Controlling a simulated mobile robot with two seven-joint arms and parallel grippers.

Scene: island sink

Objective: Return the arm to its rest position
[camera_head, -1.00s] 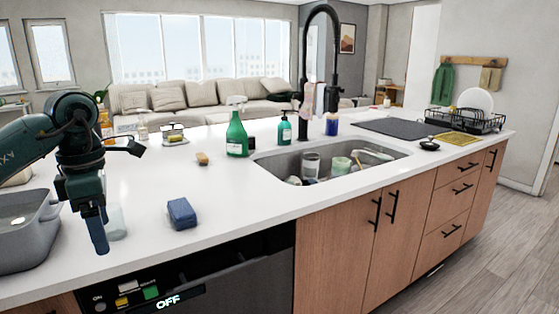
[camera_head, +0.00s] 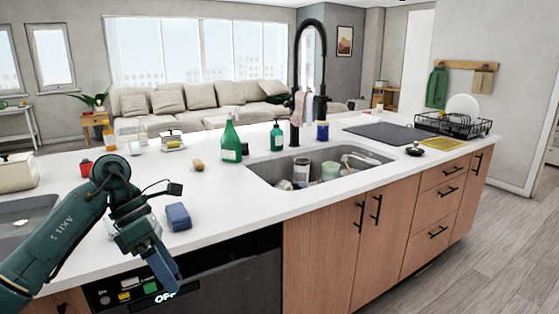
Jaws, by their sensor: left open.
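My left gripper (camera_head: 163,268) comes in from the left on a dark green arm (camera_head: 62,238). It hangs in front of the counter's front edge, over the dishwasher's front, with its fingers pointing down. It is open, and nothing shows between its fingers. A blue sponge (camera_head: 178,217) lies on the white counter (camera_head: 232,200) just behind and to the right of it, apart from it. A clear glass beside the sponge is mostly hidden behind my arm. My right gripper is not in view.
A sink (camera_head: 262,176) with several cups and dishes sits in the counter, with a black faucet (camera_head: 296,90) behind it. A green spray bottle (camera_head: 231,140) and a soap bottle (camera_head: 277,136) stand nearby. A grey basin (camera_head: 22,215) is at the left. The counter's front middle is clear.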

